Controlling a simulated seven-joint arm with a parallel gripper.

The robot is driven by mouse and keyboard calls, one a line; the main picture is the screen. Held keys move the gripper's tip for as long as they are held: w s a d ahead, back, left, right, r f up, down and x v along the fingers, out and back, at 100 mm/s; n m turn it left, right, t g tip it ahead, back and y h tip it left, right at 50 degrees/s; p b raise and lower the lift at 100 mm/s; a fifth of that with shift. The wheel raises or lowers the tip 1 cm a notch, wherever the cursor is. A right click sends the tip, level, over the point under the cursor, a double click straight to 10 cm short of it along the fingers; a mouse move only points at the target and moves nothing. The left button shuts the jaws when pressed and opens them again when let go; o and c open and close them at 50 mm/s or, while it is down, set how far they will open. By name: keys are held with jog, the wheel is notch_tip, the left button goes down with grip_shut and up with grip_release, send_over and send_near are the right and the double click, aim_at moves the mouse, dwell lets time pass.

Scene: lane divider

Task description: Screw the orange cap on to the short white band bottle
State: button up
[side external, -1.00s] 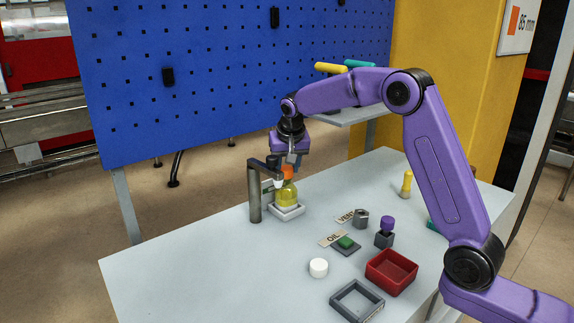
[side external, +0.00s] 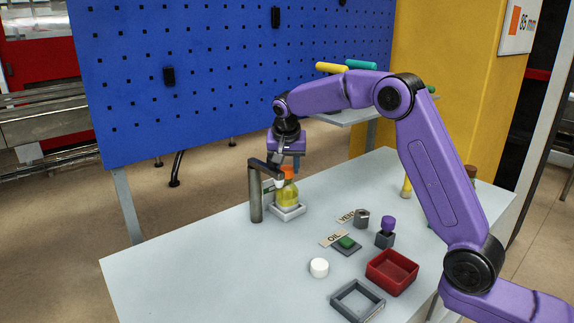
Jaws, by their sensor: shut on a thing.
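The orange cap (side external: 287,172) is at the top of a short bottle (side external: 288,194) with yellow contents. The bottle stands upright in a pale square holder (side external: 290,213) on the table. My gripper (side external: 290,166) points down from above and is shut on the orange cap. The fingers partly hide the cap. I cannot tell how the cap's lower edge sits on the neck, and a white band is too small to make out.
A dark grey post (side external: 255,193) with an arm reaches close to the bottle on its left. A white cap (side external: 319,267), red tray (side external: 391,272), grey frame (side external: 357,300), green button (side external: 347,242) and purple-topped block (side external: 387,230) lie nearer the front. The table's left part is clear.

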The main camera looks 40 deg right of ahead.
jog(key=shift+m+g, duration=0.3)
jog(key=shift+m, duration=0.5)
jog(key=shift+m+h, duration=0.4)
jog(key=shift+m, duration=0.5)
jog(key=shift+w+a+f+g, duration=0.1)
jog(key=shift+g, duration=0.2)
jog(key=shift+m, duration=0.8)
jog(key=shift+g, duration=0.3)
jog(key=shift+w+m, duration=0.1)
jog(key=shift+m, duration=0.8)
jog(key=o, duration=0.6)
jog(key=shift+h, duration=0.3)
